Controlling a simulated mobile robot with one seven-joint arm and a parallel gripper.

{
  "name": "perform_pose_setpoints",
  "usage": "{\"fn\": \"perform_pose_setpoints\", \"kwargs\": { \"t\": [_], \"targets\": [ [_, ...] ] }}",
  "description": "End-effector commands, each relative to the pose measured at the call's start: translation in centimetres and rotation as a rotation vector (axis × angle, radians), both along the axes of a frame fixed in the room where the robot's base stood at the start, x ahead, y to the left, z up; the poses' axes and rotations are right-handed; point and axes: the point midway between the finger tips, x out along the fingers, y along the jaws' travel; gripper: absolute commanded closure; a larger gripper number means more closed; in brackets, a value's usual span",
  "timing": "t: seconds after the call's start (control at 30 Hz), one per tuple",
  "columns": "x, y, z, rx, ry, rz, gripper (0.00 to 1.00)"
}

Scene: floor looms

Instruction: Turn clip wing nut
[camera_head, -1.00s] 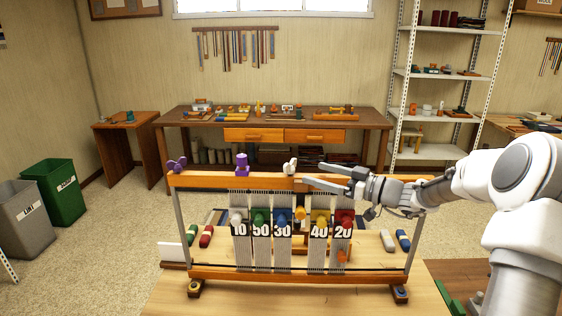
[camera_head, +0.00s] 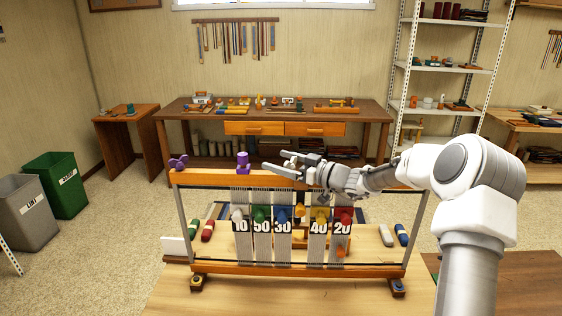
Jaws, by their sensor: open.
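A wooden loom frame (camera_head: 215,176) stands on the table, with its top beam running across. A purple wing-shaped nut (camera_head: 178,162) sits at the beam's left end. A purple block-like clip (camera_head: 242,160) stands upright on the beam to its right. A small white wing-shaped piece (camera_head: 291,161) on the beam shows partly between the fingers of my gripper (camera_head: 274,160). My gripper is open, pointing left along the beam, its fingertips reaching past the white piece. I cannot tell whether a finger touches it, and its lower part is hidden.
Hanging warp strips carry coloured knobs and number tags such as the 50 tag (camera_head: 261,227). Coloured spools, such as a red one (camera_head: 208,231), lie on the table at both sides. A workbench (camera_head: 370,115) stands behind, with open floor between.

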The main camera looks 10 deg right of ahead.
Motion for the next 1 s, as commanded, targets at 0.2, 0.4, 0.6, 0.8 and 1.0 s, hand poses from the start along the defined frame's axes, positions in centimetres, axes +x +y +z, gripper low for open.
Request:
{"fn": "perform_pose_setpoints", "kwargs": {
  "t": [0.2,0.4,0.6,0.8,1.0],
  "targets": [
    [0.0,0.0,0.0,0.0,0.0,0.0,0.34],
    [0.0,0.0,0.0,0.0,0.0,0.0,0.7],
    [0.0,0.0,-0.1,-0.001,0.001,-0.001,0.76],
    [0.2,-0.2,-0.5,-0.007,0.001,-0.01,0.76],
    [0.5,-0.4,-1.1,-0.014,0.004,-0.032,0.76]
  ]
}}
